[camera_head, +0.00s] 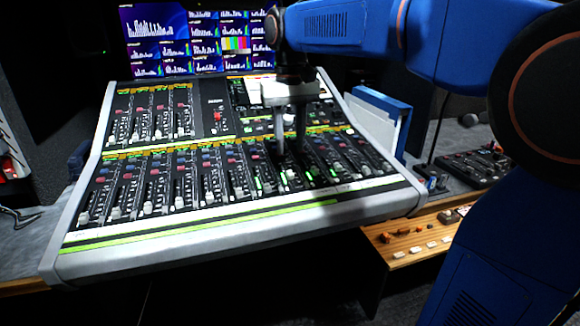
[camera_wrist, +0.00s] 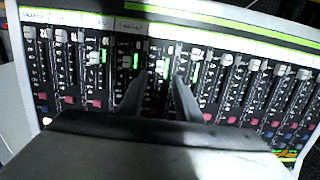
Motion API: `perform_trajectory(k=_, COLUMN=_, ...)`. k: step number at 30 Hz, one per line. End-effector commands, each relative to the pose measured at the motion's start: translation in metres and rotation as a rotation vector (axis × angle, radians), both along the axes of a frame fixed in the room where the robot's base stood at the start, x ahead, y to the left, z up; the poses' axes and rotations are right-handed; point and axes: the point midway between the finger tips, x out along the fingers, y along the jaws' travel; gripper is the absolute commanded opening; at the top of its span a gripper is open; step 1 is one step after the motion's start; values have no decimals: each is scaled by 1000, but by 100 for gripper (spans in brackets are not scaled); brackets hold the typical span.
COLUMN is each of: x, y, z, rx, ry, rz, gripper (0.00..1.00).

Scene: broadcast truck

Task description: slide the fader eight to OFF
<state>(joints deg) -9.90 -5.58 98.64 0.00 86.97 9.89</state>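The mixing console (camera_head: 245,213) stands in front of me, with a long row of vertical faders along its lower part. My gripper (camera_head: 291,150) points down over the right half of this row, its two fingers apart. In the wrist view my gripper (camera_wrist: 160,78) shows an empty gap between the fingertips. A pale fader cap (camera_wrist: 167,65) lies just beyond that gap, beside a lit green strip. By counting from the left in the head view, this seems to be fader eight (camera_head: 294,184), but its number is unreadable. I cannot tell whether the fingers touch the panel.
Neighbouring fader caps (camera_wrist: 195,57) stand close on both sides. A monitor wall (camera_head: 195,40) rises behind the console. A smaller black control panel (camera_head: 472,165) and a wooden desk part with buttons (camera_head: 415,240) lie to the right.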

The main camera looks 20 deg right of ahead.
Motion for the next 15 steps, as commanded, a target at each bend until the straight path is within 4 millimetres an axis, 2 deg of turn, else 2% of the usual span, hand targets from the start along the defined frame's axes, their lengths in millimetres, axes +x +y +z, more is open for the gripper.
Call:
perform_trajectory(k=3, x=-1, y=0, z=-22, rx=0, ry=3, rz=0, gripper=31)
perform_trajectory(k=9, x=-1, y=0, z=-52, rx=0, ry=2, rz=0, gripper=31)
perform_trajectory(k=15, x=0, y=0, z=-69, rx=0, ry=0, rz=0, gripper=31)
